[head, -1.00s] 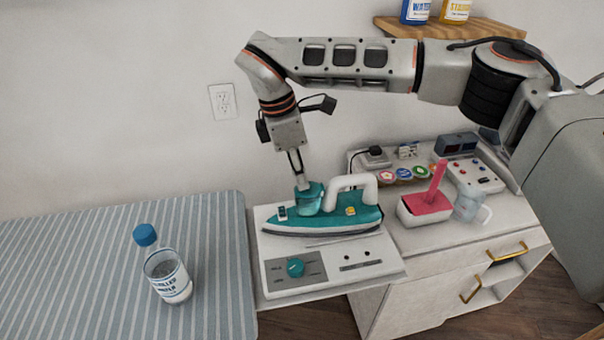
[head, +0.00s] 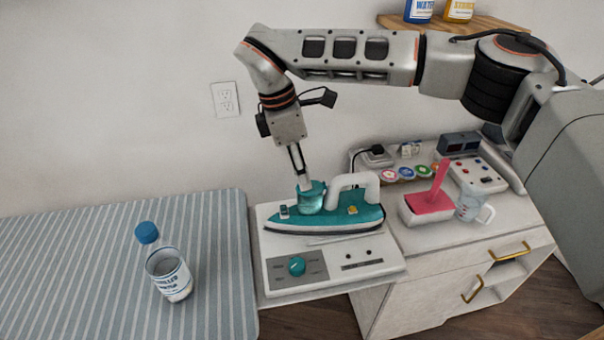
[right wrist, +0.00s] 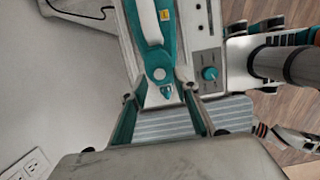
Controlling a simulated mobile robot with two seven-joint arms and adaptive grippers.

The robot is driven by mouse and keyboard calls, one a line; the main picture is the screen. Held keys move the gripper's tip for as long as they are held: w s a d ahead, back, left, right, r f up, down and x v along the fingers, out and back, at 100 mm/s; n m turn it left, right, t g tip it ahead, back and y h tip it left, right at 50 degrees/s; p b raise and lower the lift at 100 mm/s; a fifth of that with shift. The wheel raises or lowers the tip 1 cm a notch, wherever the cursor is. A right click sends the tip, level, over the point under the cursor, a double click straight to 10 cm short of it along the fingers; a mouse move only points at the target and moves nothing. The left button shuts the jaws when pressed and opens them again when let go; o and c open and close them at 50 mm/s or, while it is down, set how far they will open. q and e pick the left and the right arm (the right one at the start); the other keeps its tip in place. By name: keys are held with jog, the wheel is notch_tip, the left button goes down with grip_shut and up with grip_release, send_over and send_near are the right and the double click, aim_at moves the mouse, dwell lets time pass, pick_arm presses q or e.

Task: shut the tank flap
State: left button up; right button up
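The teal iron (head: 364,214) with a white handle (head: 345,184) lies on its white base (head: 392,262). A clear bluish tank part (head: 311,201) with a teal rim stands up near the iron's nose. The flap's exact position cannot be made out. My right gripper (head: 304,180) points down at the tank from above, its tips at or just behind the rim; contact is unclear. In the right wrist view its fingers (right wrist: 160,95) are apart, either side of the iron's nose end (right wrist: 166,92), with nothing visibly gripped.
A clear bottle (head: 171,278) with a blue cap stands on the striped board (head: 90,270). A pink-topped box (head: 428,205) and clear jug (head: 468,208) stand right of the iron on the cabinet. The wall (head: 130,110) is close behind. The board is mostly clear.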

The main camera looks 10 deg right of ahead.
jog(key=v, duration=1.1)
jog(key=shift+s+f, duration=0.1)
